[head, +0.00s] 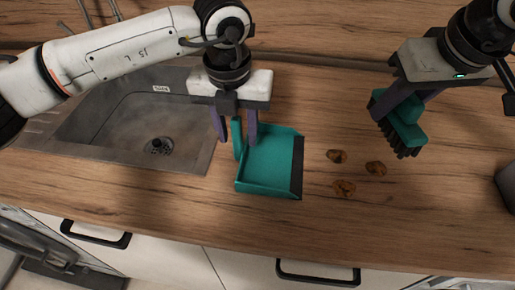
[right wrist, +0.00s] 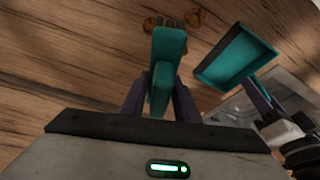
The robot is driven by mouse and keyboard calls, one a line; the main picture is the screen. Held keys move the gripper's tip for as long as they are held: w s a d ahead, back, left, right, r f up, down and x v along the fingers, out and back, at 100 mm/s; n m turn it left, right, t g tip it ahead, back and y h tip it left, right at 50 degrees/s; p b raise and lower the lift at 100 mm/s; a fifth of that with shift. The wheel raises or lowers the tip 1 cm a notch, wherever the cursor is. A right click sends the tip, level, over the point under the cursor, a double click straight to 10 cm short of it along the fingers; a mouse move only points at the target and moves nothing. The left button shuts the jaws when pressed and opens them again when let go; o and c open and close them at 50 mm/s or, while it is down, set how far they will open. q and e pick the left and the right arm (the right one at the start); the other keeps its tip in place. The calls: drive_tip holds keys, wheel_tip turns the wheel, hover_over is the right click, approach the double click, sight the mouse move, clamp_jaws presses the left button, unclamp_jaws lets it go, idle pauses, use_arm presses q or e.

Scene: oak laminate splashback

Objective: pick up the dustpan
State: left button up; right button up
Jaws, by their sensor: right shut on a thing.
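The teal dustpan (head: 270,168) lies on the wooden counter just right of the sink, its dark front lip facing right. Its upright handle (head: 238,140) is at its left side. My left gripper (head: 236,138) is above it, pointing down, fingers spread with the handle between them and a visible gap on the left. Whether the right finger touches the handle I cannot tell. My right gripper (head: 398,112) is shut on a teal brush (head: 404,128) with dark bristles, held above the counter at the right. The right wrist view shows the brush (right wrist: 165,75) between the fingers and the dustpan (right wrist: 235,57) beyond.
Several brown crumbs (head: 345,187) lie between dustpan and brush. The steel sink (head: 185,160) is left of the dustpan. A dark object (head: 506,185) stands at the right edge. White drawers with black handles (head: 318,272) are below the counter. The counter in front of the crumbs is clear.

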use_arm(q)
clamp_jaws()
idle(0.3)
wheel_tip(320, 180, up, 10)
drive_tip(key=shift+b, duration=0.75)
use_arm(e)
drive_tip(key=shift+f, duration=0.65)
use_arm(q)
drive_tip(key=shift+f, duration=0.1)
